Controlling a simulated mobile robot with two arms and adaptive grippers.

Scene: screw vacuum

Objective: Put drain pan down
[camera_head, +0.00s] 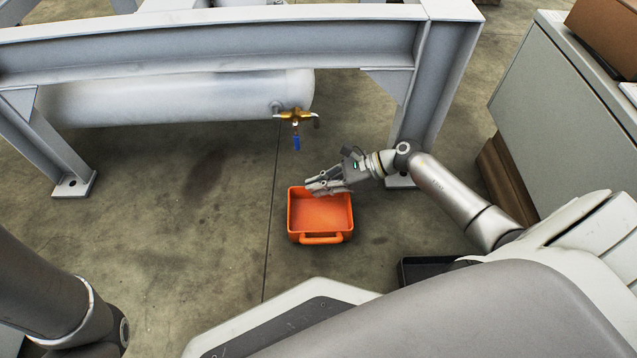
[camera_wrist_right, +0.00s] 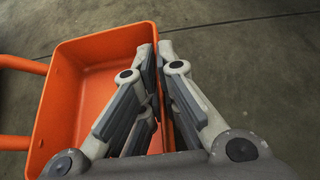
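The orange drain pan (camera_head: 320,216) is a rectangular open tray with a handle on its near side. It is level and looks empty, below and a little right of the brass valve (camera_head: 296,116). I cannot tell whether it touches the floor. My left gripper is not in view; only part of the left arm shows at the lower left.
A grey steel frame (camera_head: 240,46) holds a white tank (camera_head: 180,97) behind the pan. A blue-handled valve hangs from the tank's right end. A grey cabinet (camera_head: 560,110) stands at the right. The concrete floor (camera_head: 190,215) left of the pan is clear.

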